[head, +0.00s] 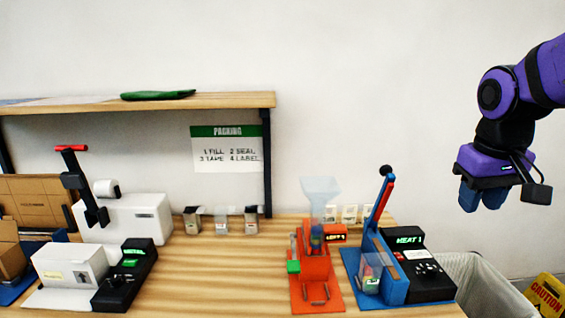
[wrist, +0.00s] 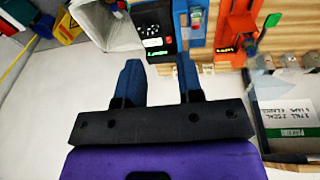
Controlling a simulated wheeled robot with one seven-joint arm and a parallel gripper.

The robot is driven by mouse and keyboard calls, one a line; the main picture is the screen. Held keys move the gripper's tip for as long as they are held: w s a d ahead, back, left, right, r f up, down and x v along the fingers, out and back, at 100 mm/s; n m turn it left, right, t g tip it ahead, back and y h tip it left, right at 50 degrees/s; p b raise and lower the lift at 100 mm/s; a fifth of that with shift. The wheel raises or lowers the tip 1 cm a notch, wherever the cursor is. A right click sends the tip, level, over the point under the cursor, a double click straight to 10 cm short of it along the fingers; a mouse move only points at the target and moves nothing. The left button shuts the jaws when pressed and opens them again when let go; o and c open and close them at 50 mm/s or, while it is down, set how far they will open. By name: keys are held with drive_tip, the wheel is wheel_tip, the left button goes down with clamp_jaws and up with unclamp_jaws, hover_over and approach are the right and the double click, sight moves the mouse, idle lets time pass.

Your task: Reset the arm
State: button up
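My purple arm reaches in from the right edge of the head view.
The wooden table (head: 205,280) holds a white machine (head: 125,218), an orange machine (head: 316,275) and a blue sealer (head: 385,262) with a raised lever. A shelf (head: 225,100) stands behind. A lined bin (head: 480,285) and a yellow caution sign (head: 549,296) stand right. Air around my gripper is clear.

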drive_tip(key=s+a+r+t+y, duration=0.1)
drive_tip(key=s+a+r+t, duration=0.1)
drive_tip(key=s, duration=1)
drive_tip(key=shift+s+a+r+t, duration=0.2)
drive_tip(key=shift+a+t, duration=0.2)
drive_tip(key=shift+t, duration=0.3)
idle(0.8)
